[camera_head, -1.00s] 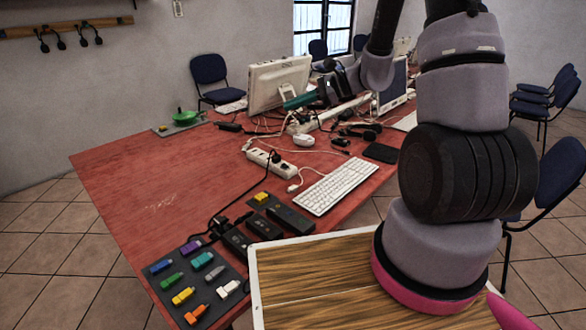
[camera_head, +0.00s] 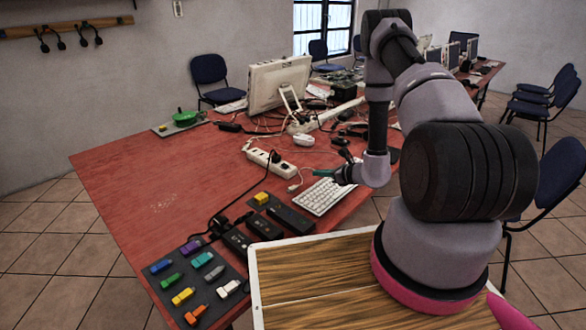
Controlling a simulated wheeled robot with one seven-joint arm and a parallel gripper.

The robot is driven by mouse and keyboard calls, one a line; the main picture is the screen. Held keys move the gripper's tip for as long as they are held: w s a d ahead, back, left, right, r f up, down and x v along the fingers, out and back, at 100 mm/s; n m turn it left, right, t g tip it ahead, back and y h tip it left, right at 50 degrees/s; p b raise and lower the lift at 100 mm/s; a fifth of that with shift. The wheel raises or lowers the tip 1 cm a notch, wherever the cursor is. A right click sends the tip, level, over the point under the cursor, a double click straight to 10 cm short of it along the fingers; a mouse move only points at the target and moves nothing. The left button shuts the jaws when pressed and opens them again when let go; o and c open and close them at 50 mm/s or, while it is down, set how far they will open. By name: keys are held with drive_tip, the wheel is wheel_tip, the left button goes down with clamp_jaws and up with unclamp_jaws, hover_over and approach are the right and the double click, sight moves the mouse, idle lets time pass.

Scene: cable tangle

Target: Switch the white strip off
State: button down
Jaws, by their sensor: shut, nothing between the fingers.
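A short white power strip (camera_head: 270,163) lies on the red table, left of the keyboard. A black plug (camera_head: 275,155) sits in it. Its switch is too small to make out. A longer white strip (camera_head: 335,112) lies farther back by the monitor. My gripper (camera_head: 316,173) is shut and empty, seen side-on above the top end of the white keyboard. Its green fingertips point left toward the short strip, with a visible gap between them and it. My wrist and arm hide part of the keyboard and of the table behind.
A white keyboard (camera_head: 318,197) lies below my gripper. Several cables, a white mouse (camera_head: 303,140) and a monitor (camera_head: 279,84) crowd the back. A dark mat (camera_head: 206,258) with several coloured sticks and some black boxes lie in front.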

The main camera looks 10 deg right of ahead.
drive_tip(key=shift+a, duration=0.1)
approach(290, 171)
drive_tip(key=x, duration=0.5)
drive_tip(key=shift+w+f, duration=0.1)
drive_tip(key=shift+f, duration=0.1)
drive_tip(key=shift+w+a+r, duration=0.15)
drive_tip(key=shift+w+a, duration=0.1)
drive_tip(key=shift+w, duration=0.2)
drive_tip(key=shift+w+a+r, duration=0.15)
drive_tip(key=shift+w+a, duration=0.1)
drive_tip(key=shift+w, duration=0.2)
drive_tip(key=shift+w+a, duration=0.3)
drive_tip(key=shift+w, duration=0.15)
drive_tip(key=shift+r, duration=0.1)
drive_tip(key=shift+w+a+r, duration=0.35)
drive_tip(key=shift+w, duration=0.15)
drive_tip(key=shift+r, duration=0.1)
drive_tip(key=shift+a+r, duration=0.1)
drive_tip(key=shift+r, duration=0.05)
